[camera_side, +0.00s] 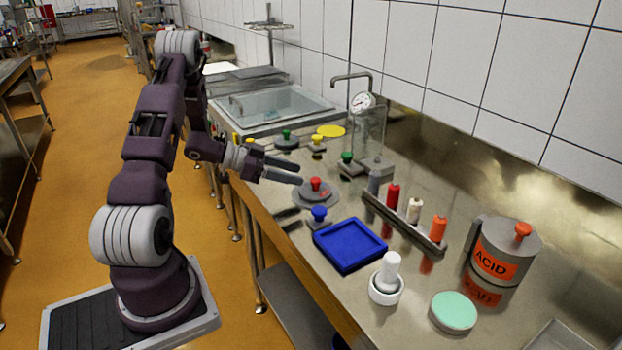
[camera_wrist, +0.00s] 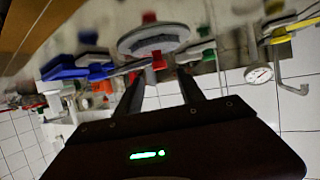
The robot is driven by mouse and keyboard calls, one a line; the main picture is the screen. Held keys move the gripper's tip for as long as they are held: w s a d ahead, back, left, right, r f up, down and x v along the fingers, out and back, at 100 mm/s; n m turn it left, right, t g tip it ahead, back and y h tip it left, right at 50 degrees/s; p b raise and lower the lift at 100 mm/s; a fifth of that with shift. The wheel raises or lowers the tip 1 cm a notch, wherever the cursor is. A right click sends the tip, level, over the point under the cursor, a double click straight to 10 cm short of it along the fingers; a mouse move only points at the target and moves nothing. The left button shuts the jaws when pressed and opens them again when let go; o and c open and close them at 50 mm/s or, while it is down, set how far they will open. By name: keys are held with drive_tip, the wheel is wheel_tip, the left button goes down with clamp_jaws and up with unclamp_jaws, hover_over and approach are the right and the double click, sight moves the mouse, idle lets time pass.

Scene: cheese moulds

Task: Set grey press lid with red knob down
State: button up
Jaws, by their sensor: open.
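The grey press lid with the red knob (camera_side: 315,194) sits flat on the steel counter, knob up, near the counter's front edge. In the wrist view, where the scene appears upside down, the lid (camera_wrist: 150,40) shows just beyond the fingers with its red knob (camera_wrist: 158,61). My gripper (camera_side: 299,174) is open, its fingers pointing right, close to the knob at its left. In the wrist view the two fingers of my gripper (camera_wrist: 162,83) are spread apart with nothing between them. Whether either finger touches the knob cannot be told.
A blue-knobbed piece (camera_side: 319,214) and a blue tray (camera_side: 349,246) stand in front of the lid. Green-knobbed (camera_side: 347,158) and yellow-knobbed (camera_side: 316,141) pieces stand behind. A bottle rack (camera_side: 405,222) is to the right, with an acid canister (camera_side: 504,252) beyond.

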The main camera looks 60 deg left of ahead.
drive_tip(key=v, duration=0.4)
drive_tip(key=shift+s+a+r, duration=0.15)
drive_tip(key=shift+s+r, duration=0.05)
drive_tip(key=shift+s, duration=0.1)
drive_tip(key=w+r+y, duration=0.6)
drive_tip(key=w+r, duration=0.3)
drive_tip(key=s+d+r+n+g+y, duration=0.1)
drive_tip(key=d+r+n+y, duration=0.15)
drive_tip(key=r, duration=0.25)
drive_tip(key=s+d+r+n+y, duration=0.1)
drive_tip(key=d+r+y, duration=0.1)
drive_tip(key=d+r, duration=0.25)
drive_tip(key=s+d+f+n+g+h, duration=0.1)
drive_tip(key=s+d+g+h, duration=0.4)
drive_tip(key=s+d, duration=1.8)
drive_tip(key=shift+s+f+g, duration=0.5)
drive_tip(key=shift+s+f, duration=0.15)
drive_tip(key=shift+s, duration=0.1)
drive_tip(key=shift+a+h, duration=0.1)
drive_tip(key=shift+h, duration=0.15)
